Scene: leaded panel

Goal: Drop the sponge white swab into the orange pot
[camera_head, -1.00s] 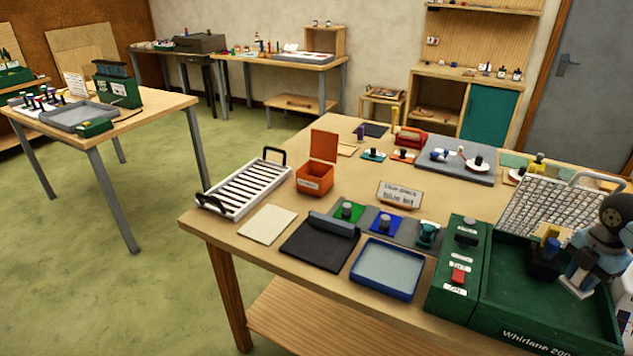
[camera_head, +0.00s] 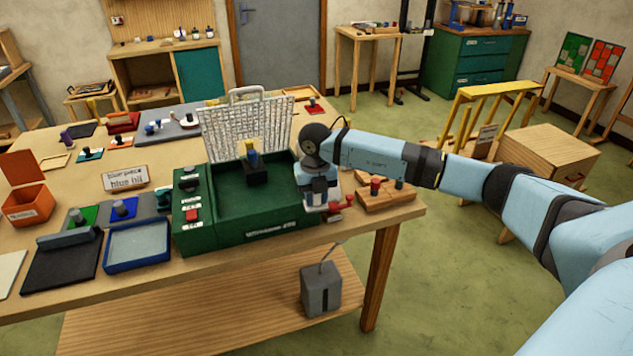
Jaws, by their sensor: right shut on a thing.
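The orange pot (camera_head: 28,205) stands at the far left of the workbench, with its orange lid (camera_head: 22,168) standing open behind it. My right gripper (camera_head: 317,207) points down at the right edge of the green machine tray (camera_head: 225,212). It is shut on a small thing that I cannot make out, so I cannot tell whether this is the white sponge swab. I cannot pick out the swab elsewhere. The gripper is far to the right of the pot. My left gripper is not in view.
A white grid panel (camera_head: 228,130) stands behind the tray. A dark block with a yellow and blue top (camera_head: 257,172) is in the tray. A sign (camera_head: 125,177) and blue-rimmed tray (camera_head: 137,246) lie towards the pot. A wooden block with knobs (camera_head: 388,196) is right of the gripper.

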